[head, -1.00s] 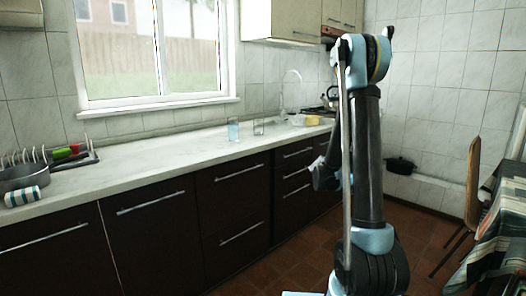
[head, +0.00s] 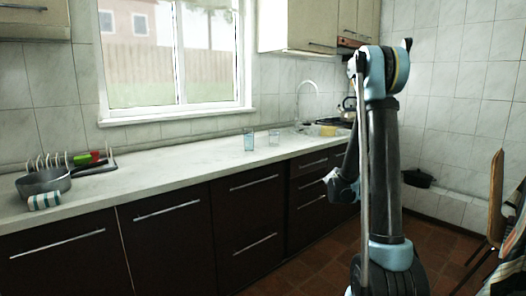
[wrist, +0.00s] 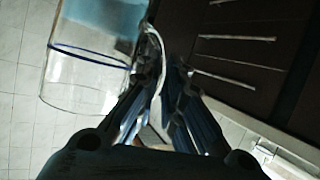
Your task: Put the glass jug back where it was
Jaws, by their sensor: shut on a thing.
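The clear glass jug (wrist: 85,82) with a thin blue band fills the upper left of the wrist view, tilted in the picture. Its top runs out of that frame. My gripper (wrist: 162,78) is shut on the jug's curved glass handle (wrist: 157,50). In the head view my arm is folded low in front of the dark drawers, and I cannot make out the jug there.
On the pale counter (head: 180,160) stand a bluish glass (head: 248,141) and a clear glass (head: 274,138). The counter between is clear. A chair (head: 495,200) stands at right.

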